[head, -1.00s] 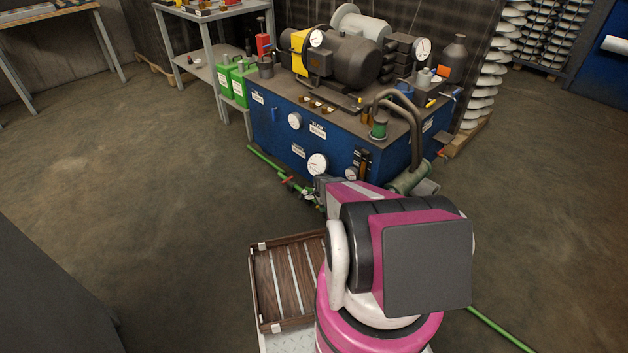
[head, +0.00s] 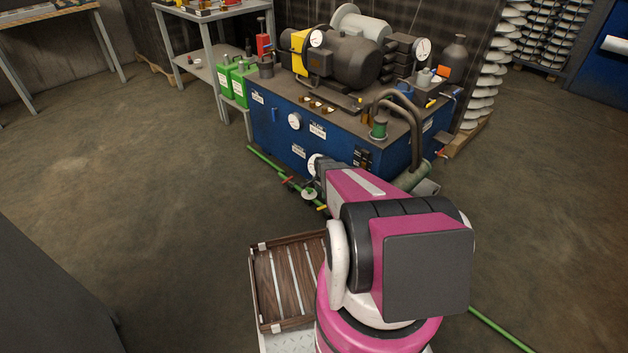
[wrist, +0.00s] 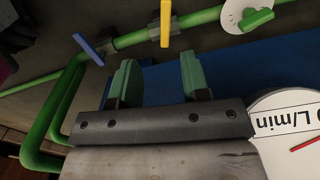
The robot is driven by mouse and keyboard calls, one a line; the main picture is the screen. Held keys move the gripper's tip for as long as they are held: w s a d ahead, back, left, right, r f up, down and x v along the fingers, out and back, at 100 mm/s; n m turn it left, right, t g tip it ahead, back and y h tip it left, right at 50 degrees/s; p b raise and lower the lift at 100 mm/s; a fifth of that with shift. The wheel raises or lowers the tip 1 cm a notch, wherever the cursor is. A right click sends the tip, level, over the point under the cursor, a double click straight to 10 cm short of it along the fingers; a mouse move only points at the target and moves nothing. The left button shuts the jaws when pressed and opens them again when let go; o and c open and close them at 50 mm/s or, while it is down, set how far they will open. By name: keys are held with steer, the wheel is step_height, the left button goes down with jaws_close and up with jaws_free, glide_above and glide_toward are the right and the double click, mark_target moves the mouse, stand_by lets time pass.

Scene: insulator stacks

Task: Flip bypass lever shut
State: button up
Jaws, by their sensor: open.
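A green pipe (wrist: 133,39) with small valve levers crosses the top of the wrist view. A blue lever (wrist: 88,49) is at its left, a yellow lever (wrist: 165,22) stands across it near the middle, and a green handle (wrist: 257,20) sits before a white disc at the right. No label shows which is the bypass lever. My gripper (wrist: 160,78) is open and empty, its green fingers apart from the levers, with the yellow lever beyond the gap between them. In the head view the yellow lever (head: 322,208) shows beside my arm, which hides my gripper's fingers.
The blue hydraulic unit (head: 270,122) stands just behind the pipe. A white gauge marked L/min (wrist: 285,125) is close at the right of my gripper. Green bent pipes (wrist: 45,125) are at the left. A slatted wooden tray (head: 285,285) is near my base. Open floor lies left.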

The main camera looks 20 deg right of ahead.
steer(key=s+a+r+n, duration=0.3)
steer(key=s+r, duration=0.1)
steer(key=r, duration=0.5)
steer(key=s+a+r+n, duration=0.3)
steer(key=s+r+n, duration=0.1)
steer(key=r, duration=0.4)
steer(key=shift+s+a+r, duration=0.2)
steer(key=shift+s+r, duration=0.2)
steer(key=o, duration=1.1)
steer(key=w+f, duration=0.1)
steer(key=w+d+f+n, duration=0.1)
steer(key=shift+w+d+f, duration=0.1)
steer(key=shift+w+f, duration=0.05)
steer(key=shift+f, duration=0.2)
steer(key=n, duration=0.8)
glide_toward(324, 206)
step_height(324, 206, down, 9)
steer(key=shift+r, duration=0.15)
steer(key=c, duration=1.1)
